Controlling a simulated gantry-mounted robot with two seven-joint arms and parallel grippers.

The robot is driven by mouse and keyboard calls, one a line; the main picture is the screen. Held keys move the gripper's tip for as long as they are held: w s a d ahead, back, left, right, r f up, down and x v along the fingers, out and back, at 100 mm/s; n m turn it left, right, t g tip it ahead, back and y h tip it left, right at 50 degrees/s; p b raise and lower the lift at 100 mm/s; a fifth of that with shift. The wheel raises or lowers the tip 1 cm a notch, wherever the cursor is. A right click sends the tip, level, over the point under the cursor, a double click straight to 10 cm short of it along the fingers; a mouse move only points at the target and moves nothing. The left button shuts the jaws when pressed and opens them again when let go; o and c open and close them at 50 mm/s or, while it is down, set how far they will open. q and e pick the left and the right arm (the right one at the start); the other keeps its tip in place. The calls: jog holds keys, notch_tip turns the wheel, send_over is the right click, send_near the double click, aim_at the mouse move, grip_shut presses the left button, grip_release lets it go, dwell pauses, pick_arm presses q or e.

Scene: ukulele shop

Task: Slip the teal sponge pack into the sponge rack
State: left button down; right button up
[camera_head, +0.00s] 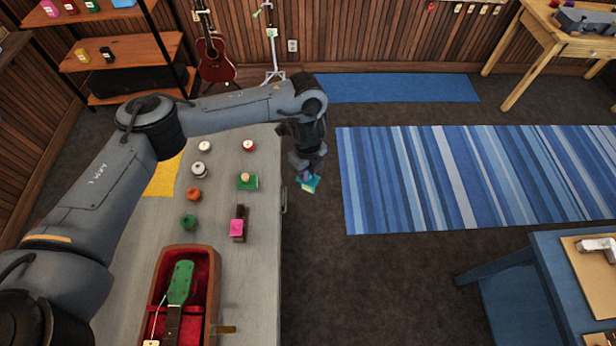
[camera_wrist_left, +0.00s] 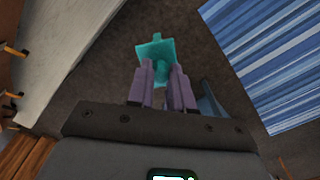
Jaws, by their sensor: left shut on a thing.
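My left gripper (camera_head: 309,176) reaches down past the right edge of the grey bench, over the dark floor. It is shut on the teal sponge pack (camera_head: 308,185), which sticks out below the fingers. In the left wrist view the teal pack (camera_wrist_left: 154,48) sits between the two purple-grey fingers (camera_wrist_left: 162,75), a narrow tab at its far end. The fingers cover part of it. I cannot tell for sure which thing is the sponge rack; a wooden shelf (camera_head: 130,50) at the upper left holds several small coloured packs. My right gripper is out of view.
The grey bench (camera_head: 262,265) carries several small round pots, a green block (camera_head: 252,184), a pink item on a brown stand (camera_head: 238,230) and an open red-lined case (camera_head: 208,290). A blue table (camera_head: 550,265) stands at right. Floor around the gripper is clear.

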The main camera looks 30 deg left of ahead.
pick_arm(q)
jog(key=s+a+f+m+b, duration=0.2)
jog(key=a+f+m+b, duration=0.3)
jog(key=f+m, duration=0.7)
jog(key=shift+s+a+f+n+p, duration=0.35)
jog(key=shift+s+a+f+p, duration=0.35)
jog(key=shift+s+a, duration=2.85)
jog(key=shift+s+a+f+n+p, duration=0.65)
jog(key=shift+s+a, duration=1.4)
jog(key=shift+a, duration=2.95)
notch_tip(320, 180, down, 8)
jog(key=b, duration=0.6)
jog(key=shift+m, duration=0.3)
